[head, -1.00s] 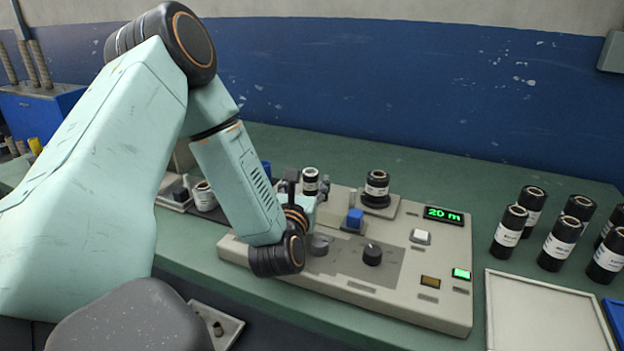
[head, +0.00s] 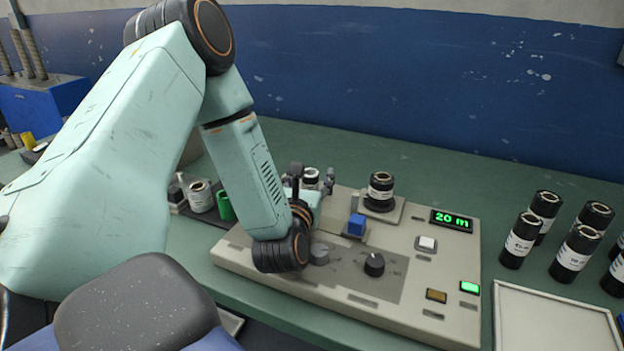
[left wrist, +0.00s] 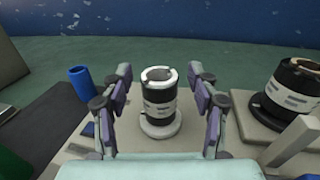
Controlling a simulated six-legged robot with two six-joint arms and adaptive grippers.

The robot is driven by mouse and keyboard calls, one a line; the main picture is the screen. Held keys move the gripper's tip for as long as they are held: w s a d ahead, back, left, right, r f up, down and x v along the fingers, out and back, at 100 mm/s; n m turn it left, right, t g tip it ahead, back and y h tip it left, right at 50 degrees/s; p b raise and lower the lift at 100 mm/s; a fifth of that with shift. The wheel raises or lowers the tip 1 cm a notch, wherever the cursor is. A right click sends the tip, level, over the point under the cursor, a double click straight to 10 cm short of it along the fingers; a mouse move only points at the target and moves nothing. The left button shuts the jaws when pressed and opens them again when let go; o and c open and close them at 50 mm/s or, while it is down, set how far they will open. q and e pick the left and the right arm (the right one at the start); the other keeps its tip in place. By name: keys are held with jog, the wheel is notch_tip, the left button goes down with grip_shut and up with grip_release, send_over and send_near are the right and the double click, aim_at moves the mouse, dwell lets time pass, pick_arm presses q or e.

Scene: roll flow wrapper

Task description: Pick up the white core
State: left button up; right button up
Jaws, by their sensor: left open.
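The white core shows as the pale ring at the top of a black roll with a white label (left wrist: 159,90). The roll stands upright on a round pale base in the left wrist view. In the head view, the same roll (head: 311,176) shows only its upper part, behind my wrist. My left gripper (head: 312,180) is open, with one finger on each side of the roll. In the left wrist view, gaps show between the left gripper's fingers (left wrist: 160,82) and the roll. My right gripper is not in view.
A second black roll (head: 381,188) stands on the grey machine (head: 330,285), beside a blue block (head: 356,225), knobs and a lit "20 m" display (head: 452,221). Several black rolls and a pale tray (head: 550,318) are at right. A green cup (head: 226,206) stands at left.

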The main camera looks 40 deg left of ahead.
pick_arm(q)
jog(key=shift+s+d+r, duration=0.1)
jog(key=shift+s+r, duration=0.05)
jog(key=shift+s, duration=0.1)
jog(key=shift+c, duration=0.3)
jog(key=shift+w, duration=0.15)
jog(key=c, duration=1)
